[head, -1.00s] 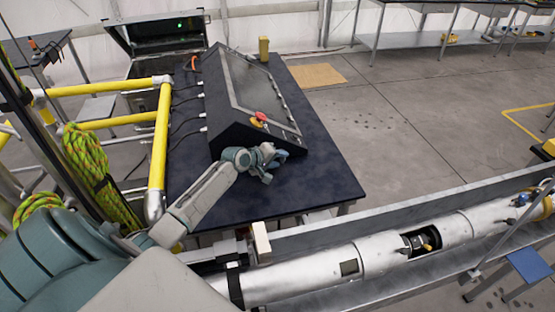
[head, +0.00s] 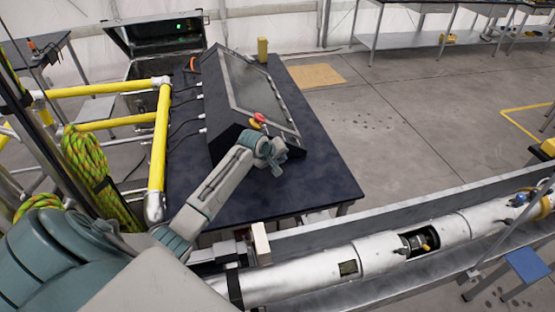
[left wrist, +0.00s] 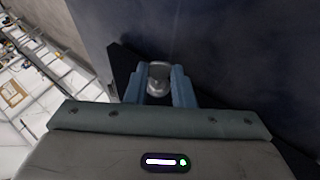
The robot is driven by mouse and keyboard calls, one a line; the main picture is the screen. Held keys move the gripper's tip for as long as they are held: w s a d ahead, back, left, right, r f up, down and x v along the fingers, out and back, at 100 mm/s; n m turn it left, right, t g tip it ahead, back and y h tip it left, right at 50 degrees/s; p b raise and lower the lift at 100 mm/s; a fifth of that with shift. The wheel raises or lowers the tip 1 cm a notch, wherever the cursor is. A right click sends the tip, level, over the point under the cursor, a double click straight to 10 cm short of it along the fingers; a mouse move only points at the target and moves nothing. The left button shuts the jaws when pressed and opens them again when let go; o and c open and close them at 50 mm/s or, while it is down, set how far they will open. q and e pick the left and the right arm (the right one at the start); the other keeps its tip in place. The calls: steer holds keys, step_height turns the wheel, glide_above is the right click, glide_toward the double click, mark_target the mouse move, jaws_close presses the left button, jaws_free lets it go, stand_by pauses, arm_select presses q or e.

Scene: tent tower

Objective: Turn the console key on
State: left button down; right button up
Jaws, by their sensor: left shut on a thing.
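The black sloped console (head: 226,132) stands on a dark table. Its front has a red knob and yellow part (head: 258,119) near the lower corner. My left gripper (head: 277,163) is at the console's lower front edge, just below the red knob. In the left wrist view, the blue fingers of my left gripper (left wrist: 158,88) are closed on a small silvery key (left wrist: 158,74). The key is hidden behind the gripper in the head view, and its turn angle cannot be told. My right gripper is not in view.
The dark table (head: 317,180) has free room right of the console. Cables run from the console's left side. A yellow rail (head: 158,150) stands left of the table. A long silver tube (head: 380,256) lies in a trough in front.

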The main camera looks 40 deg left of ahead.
arm_select(q)
steer(key=g, duration=0.1)
steer(key=g+y, duration=0.2)
steer(key=shift+w+d+r+m, duration=0.2)
steer(key=shift+w+d+m, duration=0.2)
steer(key=shift+w+d+g+y, duration=0.1)
steer(key=shift+w+g+y, duration=0.05)
steer(key=shift+g+y, duration=0.7)
steer(key=shift+m, duration=0.3)
steer(key=c, duration=1.2)
jaws_free()
steer(key=shift+c, duration=0.2)
steer(key=shift+r, duration=0.1)
